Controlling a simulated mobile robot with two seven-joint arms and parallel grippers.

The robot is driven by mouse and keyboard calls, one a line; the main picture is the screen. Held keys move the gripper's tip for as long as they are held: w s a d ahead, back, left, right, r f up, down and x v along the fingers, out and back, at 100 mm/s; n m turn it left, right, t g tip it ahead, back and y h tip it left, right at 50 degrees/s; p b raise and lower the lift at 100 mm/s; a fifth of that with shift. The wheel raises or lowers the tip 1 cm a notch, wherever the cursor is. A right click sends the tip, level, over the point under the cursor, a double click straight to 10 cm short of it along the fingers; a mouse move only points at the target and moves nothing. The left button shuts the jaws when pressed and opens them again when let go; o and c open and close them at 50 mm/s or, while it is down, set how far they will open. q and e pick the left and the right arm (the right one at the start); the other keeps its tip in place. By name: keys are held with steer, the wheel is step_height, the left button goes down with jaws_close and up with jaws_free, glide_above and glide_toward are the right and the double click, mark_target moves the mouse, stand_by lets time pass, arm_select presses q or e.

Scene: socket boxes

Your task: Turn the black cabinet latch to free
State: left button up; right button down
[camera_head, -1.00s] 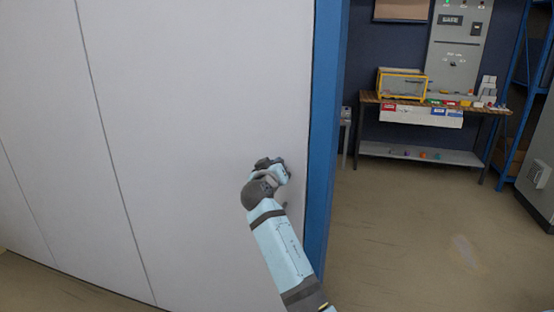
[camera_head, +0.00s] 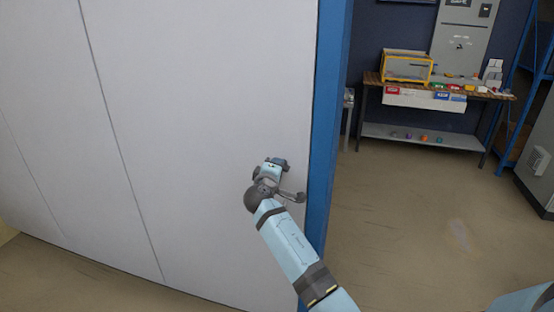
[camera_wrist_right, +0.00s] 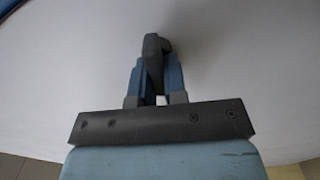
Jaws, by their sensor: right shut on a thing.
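In the right wrist view a dark grey latch (camera_wrist_right: 153,46) stands out from a pale flat panel. My right gripper (camera_wrist_right: 156,72) has its two blue fingers closed around the latch's near end. In the head view my right gripper (camera_head: 275,164) is up against the pale cabinet panel (camera_head: 200,110), close to its right edge. The latch cannot be made out clearly there, since the gripper and wrist cover it. My left gripper is not in view.
A blue post (camera_head: 328,120) runs along the panel's right edge, close to my right arm. Open floor (camera_head: 410,220) lies to the right. A workbench (camera_head: 440,92) with a yellow-framed box (camera_head: 407,66) stands at the back. A grey cabinet (camera_head: 540,150) stands at far right.

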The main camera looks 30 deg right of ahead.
steer(key=shift+r+n, duration=0.25)
steer(key=shift+n, duration=0.15)
steer(key=shift+d+f+n+p, duration=0.1)
steer(key=shift+f+n+p, duration=0.1)
steer(key=shift+n+p, duration=0.5)
steer(key=c, duration=1.2)
jaws_free()
steer(key=shift+f, duration=0.15)
steer(key=shift+o, duration=0.2)
steer(key=b+v, duration=0.1)
steer(key=v, duration=1.2)
steer(key=shift+s+a, duration=0.2)
steer(key=shift+a, duration=0.2)
